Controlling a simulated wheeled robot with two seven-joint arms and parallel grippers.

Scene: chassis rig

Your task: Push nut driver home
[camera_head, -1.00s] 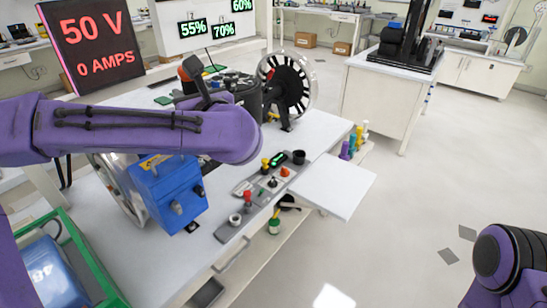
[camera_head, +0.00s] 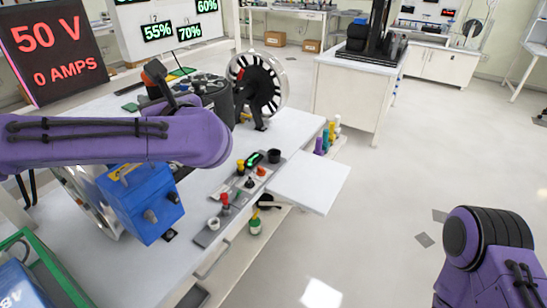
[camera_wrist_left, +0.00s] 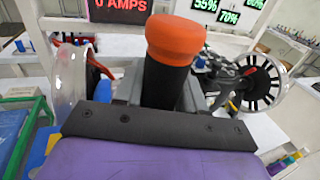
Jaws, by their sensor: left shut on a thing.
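The nut driver, a thick black handle with an orange cap (camera_wrist_left: 175,38), stands nearly upright in the middle of the left wrist view. In the head view its orange cap (camera_head: 154,69) shows above my purple left arm, leaning slightly. My left gripper (camera_wrist_left: 160,92) is shut on the handle; its fingertips are mostly hidden behind the dark wrist plate. The driver's lower end and whatever it touches are hidden. My right gripper is out of view; only a purple right arm link shows at the lower right of the head view.
A blue box (camera_head: 143,207) sits on the white bench below my left arm. A black-and-white slotted wheel (camera_head: 262,84) stands behind. A grey strip with several coloured knobs (camera_head: 208,236) lies along the bench's front edge. A white panel (camera_head: 312,182) juts out right; open floor lies beyond.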

